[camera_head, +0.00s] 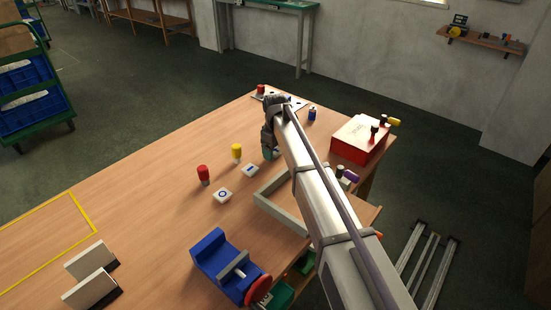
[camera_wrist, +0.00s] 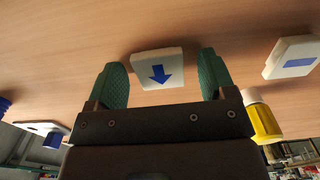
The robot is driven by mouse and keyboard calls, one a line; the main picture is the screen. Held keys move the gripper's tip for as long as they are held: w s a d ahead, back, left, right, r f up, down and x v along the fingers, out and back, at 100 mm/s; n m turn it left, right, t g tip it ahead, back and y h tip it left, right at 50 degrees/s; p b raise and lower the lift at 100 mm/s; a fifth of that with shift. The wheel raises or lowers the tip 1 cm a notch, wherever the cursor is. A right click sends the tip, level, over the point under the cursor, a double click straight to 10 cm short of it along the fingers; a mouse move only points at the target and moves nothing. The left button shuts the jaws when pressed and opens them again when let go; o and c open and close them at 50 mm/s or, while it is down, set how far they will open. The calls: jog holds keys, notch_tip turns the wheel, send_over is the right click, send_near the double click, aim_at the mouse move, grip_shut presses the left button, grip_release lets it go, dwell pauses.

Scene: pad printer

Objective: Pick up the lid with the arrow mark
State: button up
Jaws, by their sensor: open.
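The lid with the arrow mark is a white square block (camera_wrist: 145,60) with a blue arrow, lying on the wooden table in the wrist view. It sits between and just beyond the green fingers of my gripper (camera_wrist: 162,66), with a gap visible on both sides. My gripper is open and empty. In the head view my gripper (camera_head: 270,152) is low over the table, and I cannot make out the arrow lid there. A white lid with a blue bar (camera_wrist: 292,57) lies to the right in the wrist view; it also shows in the head view (camera_head: 250,170).
A lid with a ring mark (camera_head: 222,195), a red bottle (camera_head: 203,174) and a yellow bottle (camera_head: 236,152) stand left of my gripper. A grey frame (camera_head: 268,204), a blue vise (camera_head: 222,262) and a red box (camera_head: 358,140) are also on the table (camera_head: 140,190). The table's left middle is clear.

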aim_at(276, 150)
jog(key=shift+r, duration=0.1)
jog(key=c, duration=1)
notch_tip(276, 150, up, 10)
jog(key=p, duration=1)
jog(key=shift+r+p, duration=0.25)
jog(key=shift+p, duration=0.05)
